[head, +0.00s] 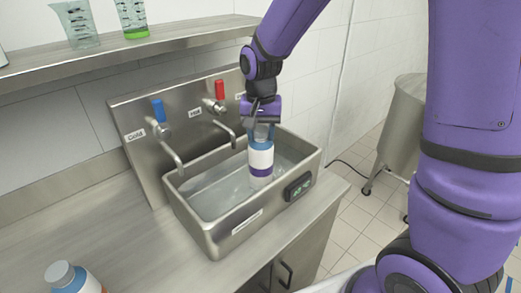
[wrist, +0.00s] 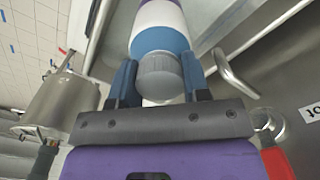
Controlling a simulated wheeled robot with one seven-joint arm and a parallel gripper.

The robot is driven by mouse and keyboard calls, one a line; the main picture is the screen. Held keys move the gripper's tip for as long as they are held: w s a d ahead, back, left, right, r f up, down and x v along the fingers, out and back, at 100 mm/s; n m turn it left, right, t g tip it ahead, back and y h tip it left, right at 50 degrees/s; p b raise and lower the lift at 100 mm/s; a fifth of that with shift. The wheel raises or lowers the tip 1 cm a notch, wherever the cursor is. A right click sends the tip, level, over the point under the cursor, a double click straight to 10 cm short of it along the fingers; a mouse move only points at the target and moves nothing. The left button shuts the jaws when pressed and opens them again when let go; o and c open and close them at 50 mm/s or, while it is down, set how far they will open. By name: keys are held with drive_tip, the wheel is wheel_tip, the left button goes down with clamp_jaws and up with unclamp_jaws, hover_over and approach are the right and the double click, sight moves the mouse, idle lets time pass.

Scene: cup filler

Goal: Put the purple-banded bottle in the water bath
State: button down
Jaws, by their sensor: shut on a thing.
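The purple-banded bottle (head: 260,158) is white with a blue shoulder and a purple band low on its side. It is upright inside the right part of the water bath (head: 214,234), a steel basin with clear water and a small digital display on its front. Whether its base touches the floor of the bath I cannot tell. My gripper (head: 262,127) reaches down from above and is shut on the bottle's top. In the wrist view my gripper's fingers (wrist: 160,75) lie on both sides of the grey cap, with the bottle (wrist: 160,14) beyond.
A cold tap with a blue handle (head: 158,110) and a hot tap with a red handle (head: 220,90) stand behind the bath. Another bottle (head: 72,279) stands on the counter (head: 135,245) at lower left. A shelf (head: 120,58) holds beakers. A steel vessel (head: 400,130) is at right.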

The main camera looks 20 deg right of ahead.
sight(261, 146)
drive_tip(key=shift+f, duration=2.15)
drive_tip(key=c, duration=0.6)
unclamp_jaws()
drive_tip(key=shift+o, duration=0.2)
